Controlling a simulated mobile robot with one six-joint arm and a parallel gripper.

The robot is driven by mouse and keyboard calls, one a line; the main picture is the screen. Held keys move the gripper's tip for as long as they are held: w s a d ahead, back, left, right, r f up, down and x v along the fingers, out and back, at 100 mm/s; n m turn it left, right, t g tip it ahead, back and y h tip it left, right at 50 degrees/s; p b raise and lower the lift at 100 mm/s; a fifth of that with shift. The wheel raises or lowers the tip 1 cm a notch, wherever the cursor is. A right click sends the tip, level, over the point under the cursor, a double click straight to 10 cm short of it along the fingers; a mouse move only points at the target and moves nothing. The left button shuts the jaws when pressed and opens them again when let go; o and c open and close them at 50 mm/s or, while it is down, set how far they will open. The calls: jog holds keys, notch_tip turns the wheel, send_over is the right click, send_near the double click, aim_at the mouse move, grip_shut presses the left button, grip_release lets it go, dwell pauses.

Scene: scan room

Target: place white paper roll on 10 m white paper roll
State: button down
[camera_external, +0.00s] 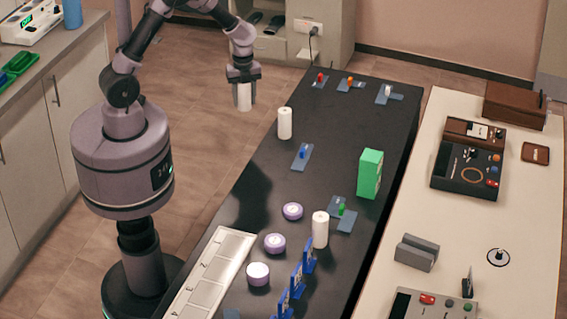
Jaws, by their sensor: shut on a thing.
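My gripper (243,79) points down and is shut on a white paper roll (244,98). The held roll is upright and appears in the air to the left of the black table's far part. One white paper roll (285,124) stands upright on the table, to the right of and lower in the picture than the held one. Another white paper roll (320,230) stands upright nearer the camera. No length label is readable, so I cannot tell which is the 10 m roll.
The black table (262,190) also holds a green box (370,174), several purple-and-white round tapes (275,243), blue stands with small coloured pieces (302,155), and a white numbered tray (212,272). A pale counter (455,235) with devices is at right.

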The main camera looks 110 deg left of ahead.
jog(key=w+a, duration=0.3)
jog(key=w+a+f, duration=0.1)
jog(key=w+a, duration=0.3)
jog(key=w+a+f+b, duration=0.1)
jog(key=w+a, duration=0.2)
jog(key=a, duration=0.1)
jog(key=shift+w, duration=0.3)
notch_tip(320, 180, down, 3)
jog(key=shift+d+f+b, duration=0.1)
jog(key=shift+f+b, duration=0.05)
jog(key=shift+b, duration=0.35)
jog(key=shift+f, duration=0.2)
jog(key=c, duration=0.8)
grip_release()
jog(key=shift+r, duration=0.1)
